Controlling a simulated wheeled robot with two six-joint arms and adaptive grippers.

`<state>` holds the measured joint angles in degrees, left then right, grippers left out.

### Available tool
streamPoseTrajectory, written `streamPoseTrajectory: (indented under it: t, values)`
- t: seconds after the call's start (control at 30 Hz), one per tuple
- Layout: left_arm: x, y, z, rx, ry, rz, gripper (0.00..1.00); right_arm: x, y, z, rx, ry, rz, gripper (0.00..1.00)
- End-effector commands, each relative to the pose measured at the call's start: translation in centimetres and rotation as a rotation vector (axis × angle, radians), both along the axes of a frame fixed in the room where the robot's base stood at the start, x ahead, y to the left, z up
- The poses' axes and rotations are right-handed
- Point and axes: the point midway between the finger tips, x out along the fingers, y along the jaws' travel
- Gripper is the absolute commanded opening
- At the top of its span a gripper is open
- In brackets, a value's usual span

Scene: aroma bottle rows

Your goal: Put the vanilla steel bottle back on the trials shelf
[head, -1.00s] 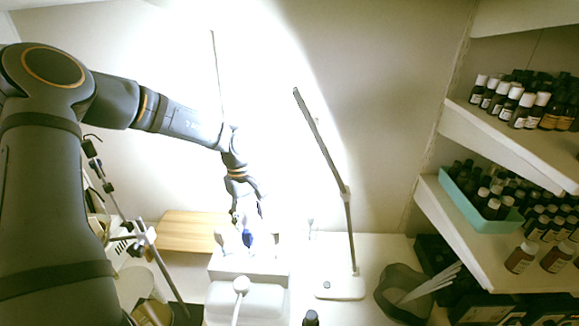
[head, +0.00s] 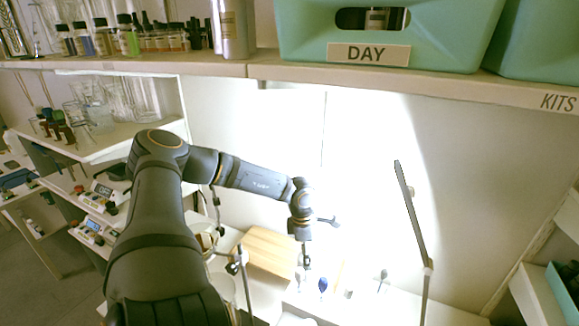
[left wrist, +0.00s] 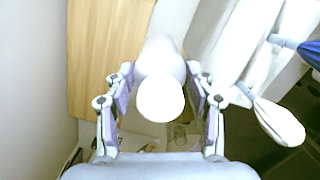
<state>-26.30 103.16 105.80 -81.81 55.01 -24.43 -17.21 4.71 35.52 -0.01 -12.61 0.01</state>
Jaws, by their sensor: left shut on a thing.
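My left gripper (head: 303,258) reaches down over the bench in the head view. In the left wrist view its fingers (left wrist: 160,78) are shut around a pale, rounded, overexposed thing (left wrist: 160,100). No label shows on it, so I cannot tell whether it is the vanilla steel bottle. A steel bottle (head: 233,28) stands on the upper shelf (head: 225,69), left of the box marked DAY; its label is too small to read. A "trials" label is not readable in these views. My right gripper is not in view.
The green DAY box (head: 300,40) and another green box by the KITS label (head: 541,40) fill the upper shelf's right part. Small bottles (head: 127,38) crowd its left. A lamp (head: 412,215) rises right of my gripper. A blue-topped item (head: 323,285) stands close by.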

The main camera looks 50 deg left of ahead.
Motion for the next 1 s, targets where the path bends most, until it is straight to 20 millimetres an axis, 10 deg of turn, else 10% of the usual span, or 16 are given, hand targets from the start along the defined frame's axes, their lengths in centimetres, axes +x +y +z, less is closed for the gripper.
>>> streamPoseTrajectory:
  t: [0.27,0.7,1.0]
  values:
    - [0.0,0.1,-1.1,0.000,-0.002,0.029,0.00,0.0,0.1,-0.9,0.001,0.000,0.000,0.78]
    - [0.0,0.1,-12.4,0.000,-0.003,0.027,0.00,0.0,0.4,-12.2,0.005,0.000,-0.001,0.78]
    - [0.0,0.1,-14.6,0.002,0.000,0.026,0.00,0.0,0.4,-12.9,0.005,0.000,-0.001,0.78]
